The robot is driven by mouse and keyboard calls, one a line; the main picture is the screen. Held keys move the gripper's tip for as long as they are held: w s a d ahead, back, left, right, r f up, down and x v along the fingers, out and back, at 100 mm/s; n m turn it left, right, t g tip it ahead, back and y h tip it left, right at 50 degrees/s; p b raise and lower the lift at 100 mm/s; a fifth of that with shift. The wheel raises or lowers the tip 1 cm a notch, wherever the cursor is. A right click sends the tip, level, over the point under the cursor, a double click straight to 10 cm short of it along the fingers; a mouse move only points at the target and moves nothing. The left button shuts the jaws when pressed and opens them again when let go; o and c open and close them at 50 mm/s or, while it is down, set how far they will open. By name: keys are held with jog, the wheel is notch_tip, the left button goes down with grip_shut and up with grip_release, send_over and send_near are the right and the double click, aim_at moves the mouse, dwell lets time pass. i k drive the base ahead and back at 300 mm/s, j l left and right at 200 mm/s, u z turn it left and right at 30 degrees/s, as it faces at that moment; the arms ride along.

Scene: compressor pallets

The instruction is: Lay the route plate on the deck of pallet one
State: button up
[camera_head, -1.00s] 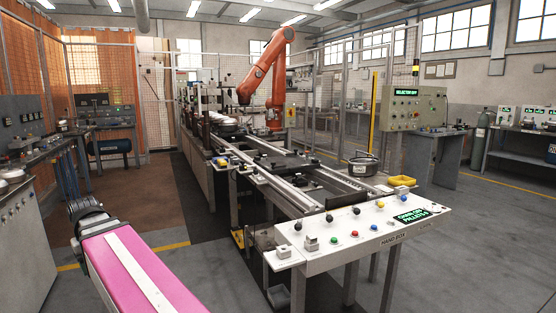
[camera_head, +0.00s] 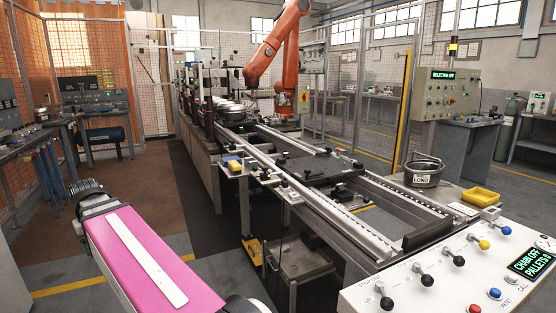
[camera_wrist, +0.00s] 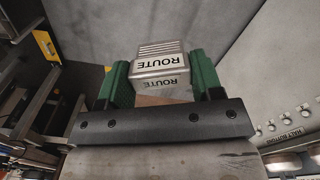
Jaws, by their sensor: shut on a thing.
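The route plate (camera_wrist: 160,62) is a pale metal block with ROUTE labels and a ribbed face. In the wrist view it sits between the green fingers of my gripper (camera_wrist: 161,78), which is shut on it. The head view does not clearly show my gripper or the plate. A dark flat pallet deck (camera_head: 322,168) lies on the conveyor rails in the middle of the head view, with small fittings on it. No number on it is readable, so I cannot tell if it is pallet one. The plate is apart from it.
The white hand box (camera_head: 440,283) with knobs fills the lower right. A black pot (camera_head: 424,174) and a yellow tray (camera_head: 481,196) stand right of the conveyor. An orange robot arm (camera_head: 282,45) stands behind.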

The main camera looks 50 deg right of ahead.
aim_at(303, 168)
jog(key=i+z, duration=0.15)
jog(key=i, duration=0.55)
jog(key=i+j+z, duration=0.2)
jog(key=i, duration=0.5)
jog(key=z, duration=1.65)
